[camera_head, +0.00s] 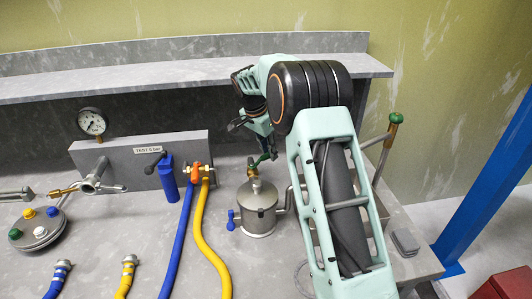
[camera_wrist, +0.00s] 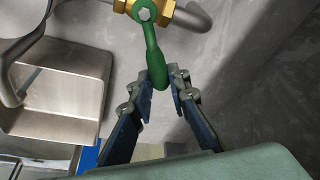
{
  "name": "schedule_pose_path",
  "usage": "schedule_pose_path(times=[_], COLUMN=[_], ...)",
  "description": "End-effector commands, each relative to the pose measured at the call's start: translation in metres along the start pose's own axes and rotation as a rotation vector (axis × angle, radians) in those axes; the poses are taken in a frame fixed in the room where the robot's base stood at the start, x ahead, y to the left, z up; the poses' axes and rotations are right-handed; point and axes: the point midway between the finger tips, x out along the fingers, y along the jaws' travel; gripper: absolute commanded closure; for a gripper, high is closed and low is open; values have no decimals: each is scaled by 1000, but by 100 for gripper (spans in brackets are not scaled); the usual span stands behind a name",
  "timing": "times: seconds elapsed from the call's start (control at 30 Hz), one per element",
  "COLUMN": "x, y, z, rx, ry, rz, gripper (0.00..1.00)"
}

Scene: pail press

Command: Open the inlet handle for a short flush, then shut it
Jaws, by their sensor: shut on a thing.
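A green lever handle (camera_wrist: 153,50) is mounted on a brass valve (camera_wrist: 165,10) at the top of the wrist view. My gripper (camera_wrist: 165,82) has its two fingers on either side of the handle's free end and is shut on it. In the head view the green handle (camera_head: 263,158) shows small below my wrist, by the brass fitting above the grey metal pail (camera_head: 258,212). The fingertips are too small there to make out, and my arm covers part of the area to the right.
A blue hose (camera_head: 178,245) and a yellow hose (camera_head: 205,235) run left of the pail. A pressure gauge (camera_head: 92,121) stands on the grey block (camera_head: 122,160). A round lid with coloured caps (camera_head: 35,230) lies far left. A green-knobbed brass fitting (camera_head: 395,120) rises at right.

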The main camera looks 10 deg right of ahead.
Motion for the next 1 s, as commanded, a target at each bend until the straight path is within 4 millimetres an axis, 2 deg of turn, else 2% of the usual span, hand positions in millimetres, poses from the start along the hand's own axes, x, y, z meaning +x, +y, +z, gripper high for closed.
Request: schedule_pose_path(times=[0.2, 0.67, 1.0], x=[0, -2, -4], y=[18, 22, 39], z=[1, 2, 11], rx=[0, 0, 0], ry=[2, 3, 2], rz=[1, 1, 0], gripper=[99, 98, 97])
